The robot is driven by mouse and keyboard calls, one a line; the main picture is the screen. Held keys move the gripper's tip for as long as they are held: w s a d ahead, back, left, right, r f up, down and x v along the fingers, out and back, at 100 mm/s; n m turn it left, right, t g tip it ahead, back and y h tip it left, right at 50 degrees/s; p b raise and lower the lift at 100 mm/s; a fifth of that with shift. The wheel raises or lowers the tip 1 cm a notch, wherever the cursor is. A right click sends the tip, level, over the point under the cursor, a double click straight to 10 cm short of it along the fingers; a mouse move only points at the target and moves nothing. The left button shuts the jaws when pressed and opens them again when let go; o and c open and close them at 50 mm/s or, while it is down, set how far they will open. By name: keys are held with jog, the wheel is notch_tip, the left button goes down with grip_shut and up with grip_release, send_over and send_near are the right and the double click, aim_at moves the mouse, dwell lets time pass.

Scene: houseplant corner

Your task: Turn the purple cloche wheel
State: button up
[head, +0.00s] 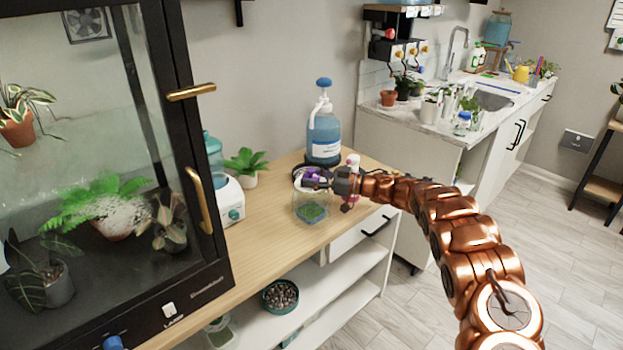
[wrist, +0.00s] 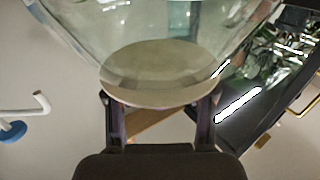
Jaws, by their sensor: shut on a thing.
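The clear cloche (head: 311,198) stands near the front edge of the wooden counter, with green growth low inside it. The purple wheel (head: 316,173) is at its top, partly covered by my gripper (head: 318,180). My gripper reaches in from the right and is shut on the wheel. In the wrist view, the clear dome with a pale round disc (wrist: 160,72) fills the upper middle. My two dark fingers (wrist: 160,112) stand on either side below the disc. The wheel's grip is not clearly seen there.
A blue pump bottle (head: 323,137) stands just behind the cloche. A pink-and-white bottle (head: 352,163) is close behind my gripper. A potted plant (head: 246,167) and a white device (head: 229,198) stand left. The glass cabinet (head: 110,150) bounds the left; counter between is clear.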

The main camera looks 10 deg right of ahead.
jog(key=o, duration=1.2)
jog(key=v, duration=1.2)
